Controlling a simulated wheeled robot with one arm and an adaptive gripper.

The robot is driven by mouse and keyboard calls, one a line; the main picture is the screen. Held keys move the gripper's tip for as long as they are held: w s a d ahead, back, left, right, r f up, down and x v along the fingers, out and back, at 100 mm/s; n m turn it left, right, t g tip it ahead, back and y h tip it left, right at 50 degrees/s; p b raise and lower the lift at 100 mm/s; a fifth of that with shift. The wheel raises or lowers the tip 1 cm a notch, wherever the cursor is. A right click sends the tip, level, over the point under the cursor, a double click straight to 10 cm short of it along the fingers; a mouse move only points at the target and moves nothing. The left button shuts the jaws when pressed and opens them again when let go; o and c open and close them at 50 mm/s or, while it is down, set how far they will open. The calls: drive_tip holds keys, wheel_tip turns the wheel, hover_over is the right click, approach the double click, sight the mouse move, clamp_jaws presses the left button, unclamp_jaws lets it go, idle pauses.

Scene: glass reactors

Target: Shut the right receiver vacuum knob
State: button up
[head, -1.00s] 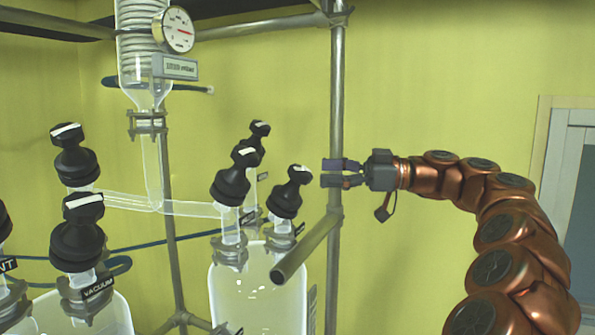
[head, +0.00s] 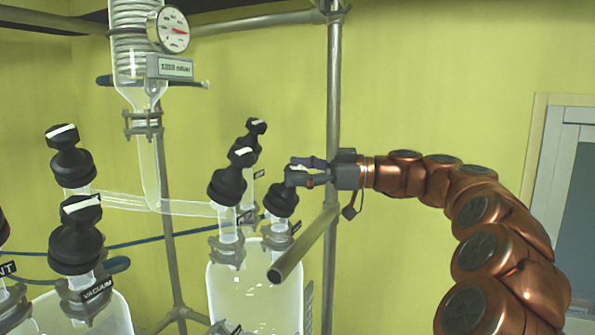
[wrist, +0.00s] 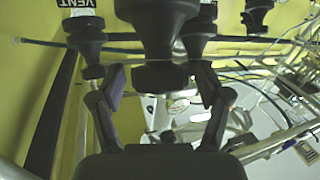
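The right receiver (head: 255,290) is a clear glass vessel with several black knobs on top. Its front right knob (head: 281,203) has its handle partly hidden by my gripper (head: 292,172), which has reached it from the right. The labels beside these knobs are too small to read in the head view. In the wrist view my gripper (wrist: 160,105) has its fingers spread, with a dark knob (wrist: 158,75) between or just beyond them. I cannot tell whether they touch it. Another knob (head: 228,186) stands close to the left.
A metal rail (head: 300,248) runs just below my gripper, and an upright pole (head: 333,100) stands behind it. The left receiver's knob (head: 76,245) carries a VACUUM label. A dial gauge (head: 170,30) hangs at the upper left. Free room lies to the right.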

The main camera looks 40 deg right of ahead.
drive_tip(key=c, duration=1.1)
drive_tip(key=shift+f+m+t+b, duration=0.1)
drive_tip(key=shift+m+t+b, duration=0.2)
drive_tip(key=shift+b, duration=0.35)
